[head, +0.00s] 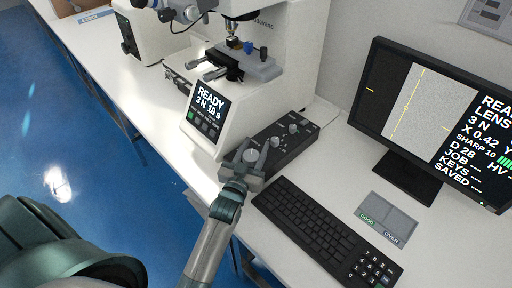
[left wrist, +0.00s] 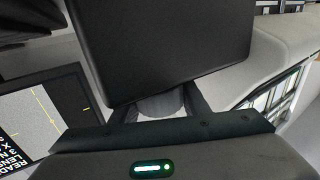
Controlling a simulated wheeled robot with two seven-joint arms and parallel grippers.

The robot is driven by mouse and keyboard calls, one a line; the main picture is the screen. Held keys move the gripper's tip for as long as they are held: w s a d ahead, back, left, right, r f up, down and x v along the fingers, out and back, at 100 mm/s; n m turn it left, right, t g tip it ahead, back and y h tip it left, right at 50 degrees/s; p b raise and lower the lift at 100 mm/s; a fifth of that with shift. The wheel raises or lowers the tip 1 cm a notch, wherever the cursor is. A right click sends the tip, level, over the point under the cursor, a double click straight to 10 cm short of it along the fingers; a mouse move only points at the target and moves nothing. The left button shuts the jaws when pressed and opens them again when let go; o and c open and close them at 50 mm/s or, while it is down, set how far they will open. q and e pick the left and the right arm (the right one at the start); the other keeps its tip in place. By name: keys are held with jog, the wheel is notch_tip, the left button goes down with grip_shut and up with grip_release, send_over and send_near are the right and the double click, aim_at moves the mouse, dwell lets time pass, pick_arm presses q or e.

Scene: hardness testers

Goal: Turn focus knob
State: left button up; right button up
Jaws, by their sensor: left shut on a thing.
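The black control box (head: 284,143) stands on the white bench between the tester and the keyboard, with several silver knobs on top. My left gripper (head: 251,160) is at the box's near-left end. Its two fingers straddle a round grey knob (head: 250,155) and are shut on it. In the left wrist view the grey knob (left wrist: 163,104) shows between the fingers, beside the dark box (left wrist: 165,45). Labels by the knob are too small to read. The monitor (head: 418,112) shows a grey image with yellow lines and text including "SHARP 10". My right gripper is not in view.
The white hardness tester (head: 290,55) stands behind, its small screen (head: 208,107) reading "READY 3 N 10 s". A black keyboard (head: 315,228) lies to the right of my left gripper. A grey two-part pad (head: 388,216) marked "GOOD" and "OVER" lies beyond it.

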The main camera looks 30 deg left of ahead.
pick_arm(q)
jog(key=shift+r+y, duration=0.15)
jog(key=shift+y, duration=0.15)
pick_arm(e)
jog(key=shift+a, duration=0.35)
pick_arm(q)
jog(key=o, duration=1.1)
jog(key=shift+c, duration=0.2)
jog(key=shift+s+f, duration=0.1)
jog(key=shift+f, duration=0.1)
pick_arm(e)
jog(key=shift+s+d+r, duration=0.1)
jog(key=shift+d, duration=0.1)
